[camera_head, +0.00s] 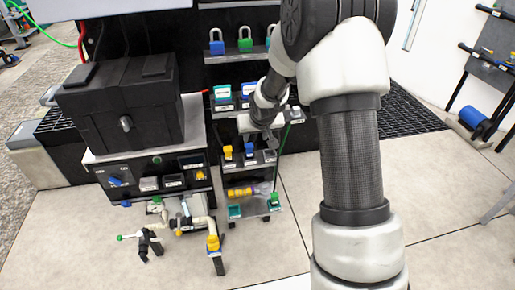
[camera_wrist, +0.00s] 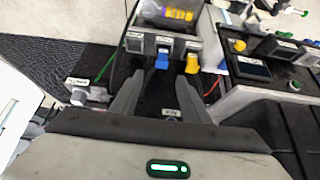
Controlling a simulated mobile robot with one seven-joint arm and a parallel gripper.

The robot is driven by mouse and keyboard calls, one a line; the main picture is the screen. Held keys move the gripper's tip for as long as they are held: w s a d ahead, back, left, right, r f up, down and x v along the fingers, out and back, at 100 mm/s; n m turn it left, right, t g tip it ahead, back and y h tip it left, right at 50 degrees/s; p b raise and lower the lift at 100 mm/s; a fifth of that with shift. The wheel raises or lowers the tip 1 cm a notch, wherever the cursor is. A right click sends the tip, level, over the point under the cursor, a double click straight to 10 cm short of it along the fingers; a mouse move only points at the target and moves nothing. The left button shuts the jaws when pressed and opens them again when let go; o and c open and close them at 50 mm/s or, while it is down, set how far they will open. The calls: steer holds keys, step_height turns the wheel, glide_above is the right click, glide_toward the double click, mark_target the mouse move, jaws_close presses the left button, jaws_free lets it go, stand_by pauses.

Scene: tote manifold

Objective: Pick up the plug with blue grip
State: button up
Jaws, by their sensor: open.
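The plug with blue grip (camera_head: 249,150) stands in a small dark shelf of sockets, just right of a yellow-gripped plug (camera_head: 228,152). In the wrist view the blue grip (camera_wrist: 162,58) shows beyond my fingertips, roughly centred between them, with the yellow grip (camera_wrist: 192,63) to its right near the right finger. My gripper (camera_wrist: 161,80) is open, and nothing shows between its fingers. In the head view my gripper (camera_head: 262,132) is above and slightly right of the blue plug, partly hidden by my arm.
A yellow-purple bottle (camera_head: 240,191) lies on the lower shelf (camera_head: 255,209). Blue and green padlocks (camera_head: 245,39) stand on an upper shelf. A black-topped cabinet (camera_head: 122,105) with pipes and valves is to the left. A thin green rod (camera_head: 282,150) rises at the shelf's right.

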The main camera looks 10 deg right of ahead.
mark_target(250, 147)
steer(key=b+x, duration=0.2)
steer(key=x, duration=1.1)
steer(key=shift+s+f, duration=0.2)
steer(key=shift+w+a+r+b+x, duration=0.1)
steer(key=shift+b+x, duration=0.15)
steer(key=shift+x, duration=0.65)
steer(key=shift+w+a+r+b+x, duration=0.15)
steer(key=shift+b+x, duration=0.1)
steer(key=shift+x, duration=0.65)
steer(key=shift+w+a+b+x, duration=0.1)
steer(key=shift+b+x, duration=0.15)
steer(key=shift+x, duration=0.7)
jaws_close()
steer(key=shift+r, duration=0.15)
